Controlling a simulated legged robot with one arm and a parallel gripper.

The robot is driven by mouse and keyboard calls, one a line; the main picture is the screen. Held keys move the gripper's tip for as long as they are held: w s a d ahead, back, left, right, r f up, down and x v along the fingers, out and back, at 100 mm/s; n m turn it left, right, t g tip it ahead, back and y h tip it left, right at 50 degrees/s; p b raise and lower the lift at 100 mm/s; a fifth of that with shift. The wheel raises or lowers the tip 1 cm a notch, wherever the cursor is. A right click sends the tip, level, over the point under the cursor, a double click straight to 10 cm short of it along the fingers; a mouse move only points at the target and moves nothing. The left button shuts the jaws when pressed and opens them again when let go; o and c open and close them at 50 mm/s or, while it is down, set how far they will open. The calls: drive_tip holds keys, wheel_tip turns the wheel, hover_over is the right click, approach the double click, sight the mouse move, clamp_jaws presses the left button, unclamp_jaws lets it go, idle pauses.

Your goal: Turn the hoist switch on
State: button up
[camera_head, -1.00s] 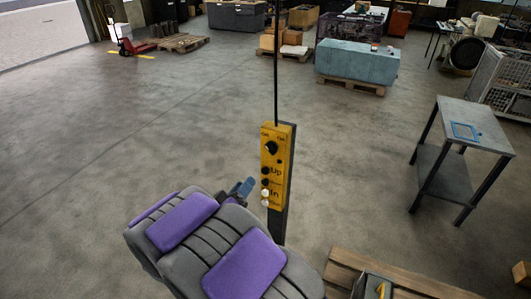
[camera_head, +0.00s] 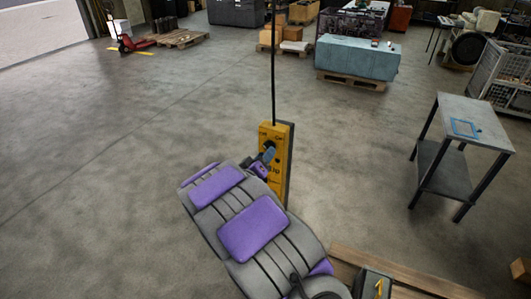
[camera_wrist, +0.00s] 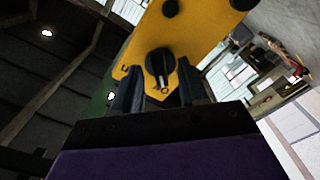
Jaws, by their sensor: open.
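The yellow hoist control box (camera_head: 280,141) hangs on a black cable in front of a dark post in the head view. Its black rotary switch (camera_wrist: 160,64) with a light pointer shows in the wrist view, near one end of the yellow face (camera_wrist: 198,32). My gripper (camera_head: 266,158) is at the upper part of the box and hides the switch and the lower buttons in part. In the wrist view its two dark fingers are open, one on each side of the switch. I cannot tell whether they touch it.
A metal side table (camera_head: 468,112) stands to the right. A wooden pallet (camera_head: 410,285) lies at the bottom right, below the box. A blue block (camera_head: 356,57) on a pallet is behind. The floor to the left is clear.

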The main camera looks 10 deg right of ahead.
drive_tip(key=shift+x, duration=0.8)
drive_tip(key=shift+a, duration=0.25)
drive_tip(key=shift+c, duration=0.7)
drive_tip(key=shift+s+d, duration=0.1)
drive_tip(key=shift+d, duration=0.05)
clamp_jaws()
